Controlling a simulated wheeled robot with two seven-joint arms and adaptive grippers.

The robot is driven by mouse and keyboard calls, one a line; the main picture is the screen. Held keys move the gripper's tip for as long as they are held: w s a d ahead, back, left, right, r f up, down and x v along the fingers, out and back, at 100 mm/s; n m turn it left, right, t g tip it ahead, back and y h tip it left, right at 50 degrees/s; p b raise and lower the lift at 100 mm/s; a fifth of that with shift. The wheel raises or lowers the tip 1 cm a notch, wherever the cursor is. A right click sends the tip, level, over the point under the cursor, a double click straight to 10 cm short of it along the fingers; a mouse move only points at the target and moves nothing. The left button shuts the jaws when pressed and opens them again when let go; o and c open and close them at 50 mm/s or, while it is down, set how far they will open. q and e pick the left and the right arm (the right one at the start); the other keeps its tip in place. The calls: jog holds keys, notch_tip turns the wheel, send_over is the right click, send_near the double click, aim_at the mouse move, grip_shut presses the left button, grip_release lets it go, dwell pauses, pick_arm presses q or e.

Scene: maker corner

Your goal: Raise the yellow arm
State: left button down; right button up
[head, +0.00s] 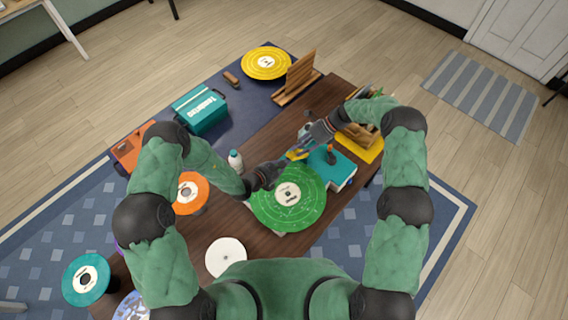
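A small yellow part (297,154), which may be the yellow arm, shows just behind the green record (289,195) on the dark wooden table. A teal box (333,167) with an orange-and-dark piece on top (331,153) stands to its right. My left gripper (279,166) reaches in low over the far edge of the green record, close to the yellow part. My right gripper (301,145) comes from the right and points down at the yellow part from behind. The fingertips of both are small and partly hidden, so I cannot tell contact or whether they are open.
A white bottle (236,160) stands left of my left gripper. An orange record (188,193) and a white disc (226,257) lie nearer the left. A teal case (201,110), a yellow record (266,63) and a wooden rack (297,77) are at the back. A yellow crate (367,150) is at right.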

pick_arm(q)
jog(key=shift+w+r, duration=0.25)
jog(key=shift+w, duration=0.1)
pick_arm(e)
jog(key=shift+s+a+f, duration=0.25)
jog(key=shift+s, duration=0.15)
